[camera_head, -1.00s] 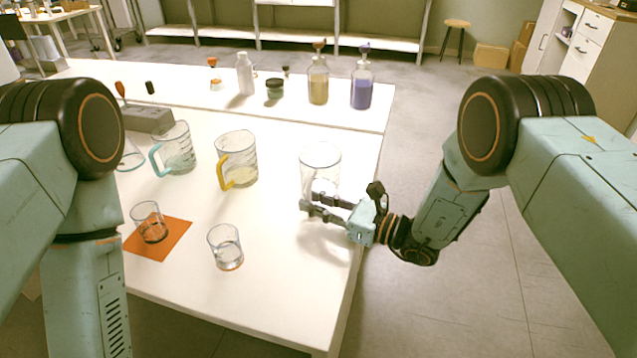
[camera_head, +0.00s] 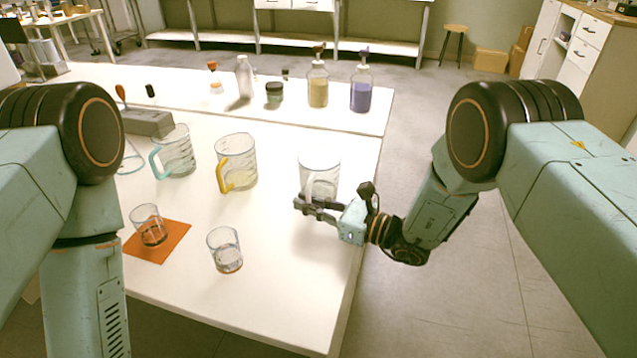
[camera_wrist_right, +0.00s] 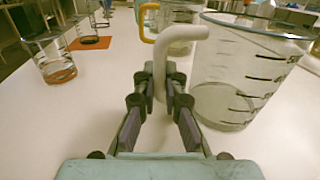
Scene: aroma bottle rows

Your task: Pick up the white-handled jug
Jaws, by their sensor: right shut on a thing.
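The white-handled jug (camera_head: 320,172) is a clear jug with dark measuring marks, upright on the white table's right part. It shows large on the right in the right wrist view (camera_wrist_right: 245,80). Its white handle (camera_wrist_right: 172,38) rises between the fingers of my right gripper (camera_wrist_right: 159,92). My right gripper (camera_head: 318,206) is shut on that handle, at the near side of the jug. In the head view the fingers partly cover the handle. My left arm comes in at the left, but its gripper is out of view.
A yellow-handled jug (camera_head: 240,160) and a teal-handled jug (camera_head: 176,155) stand to the left. A small beaker (camera_head: 226,252) stands in front, another (camera_head: 148,226) on an orange mat (camera_head: 176,243). Bottles with tan (camera_head: 317,88) and purple (camera_head: 361,92) liquid stand behind.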

